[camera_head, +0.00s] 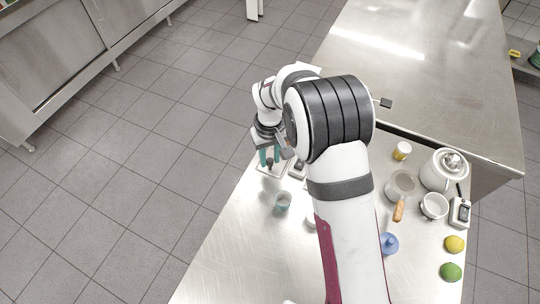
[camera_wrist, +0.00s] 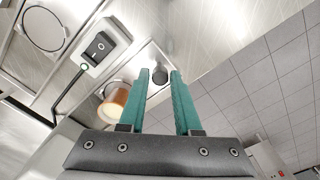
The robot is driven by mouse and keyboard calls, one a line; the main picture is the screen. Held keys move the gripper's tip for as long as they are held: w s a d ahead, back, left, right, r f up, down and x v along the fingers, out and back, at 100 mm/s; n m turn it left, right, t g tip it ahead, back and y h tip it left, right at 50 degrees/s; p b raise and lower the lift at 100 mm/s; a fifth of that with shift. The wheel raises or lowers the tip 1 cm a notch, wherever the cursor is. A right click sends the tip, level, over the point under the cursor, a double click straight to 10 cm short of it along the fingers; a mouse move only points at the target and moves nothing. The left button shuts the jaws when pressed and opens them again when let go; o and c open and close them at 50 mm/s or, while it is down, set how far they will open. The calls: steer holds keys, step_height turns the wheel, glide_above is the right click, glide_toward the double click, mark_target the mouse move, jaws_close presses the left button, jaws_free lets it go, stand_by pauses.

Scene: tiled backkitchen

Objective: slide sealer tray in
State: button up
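My gripper (camera_head: 270,157) points down over the left edge of the steel table in the head view. Its two teal fingers stand apart and look open in the wrist view (camera_wrist: 160,80). A small dark round knob (camera_wrist: 160,76) shows between the fingertips; I cannot tell whether they touch it. It appears to stand on a pale flat plate, perhaps the sealer tray (camera_head: 268,171), partly hidden by the fingers in the head view. A light grey switch box with a black rocker (camera_wrist: 99,47) is left of the fingers in the wrist view. My arm hides much of the sealer area.
A copper-coloured cup (camera_wrist: 115,101) is close to the left finger. A teapot (camera_head: 443,170), white bowl (camera_head: 434,206), blue item (camera_head: 389,243), lemon (camera_head: 454,244) and lime (camera_head: 451,272) are right of my arm. The front-left tabletop is clear.

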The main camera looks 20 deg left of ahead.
jaws_close()
steer(key=shift+w, duration=0.1)
stand_by(1.0)
